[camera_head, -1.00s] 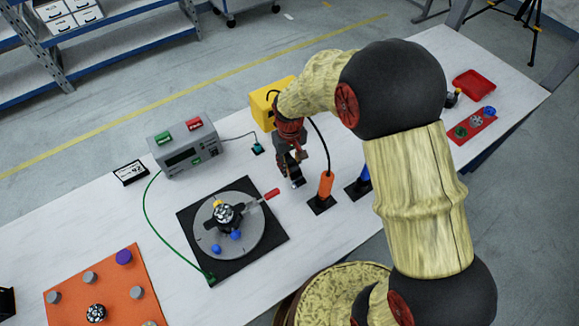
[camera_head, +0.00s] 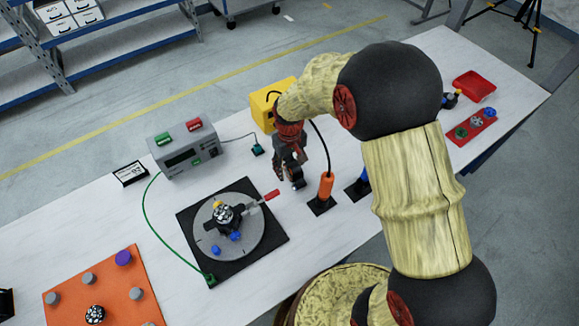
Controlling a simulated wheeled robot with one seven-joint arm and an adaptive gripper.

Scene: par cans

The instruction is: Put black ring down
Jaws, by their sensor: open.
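My gripper (camera_head: 293,176) hangs over the white table, between the round grey turntable (camera_head: 258,240) and the yellow box (camera_head: 262,108). It is open, and I see nothing held in it, though its fingertips are small and dark here. I cannot pick out a separate black ring for certain. A black fixture (camera_head: 237,214) with a speckled black-and-white knob on top sits on the turntable, with blue knobs beside it. The turntable rests on a black square plate (camera_head: 266,257). My arm hides part of the table to the right.
An orange handle (camera_head: 326,186) stands upright close right of my gripper, with a blue handle (camera_head: 364,178) beyond. A red-ended lever (camera_head: 272,195) sticks out from the turntable. A grey box (camera_head: 186,149) stands at left. An orange mat (camera_head: 75,283) holds several knobs.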

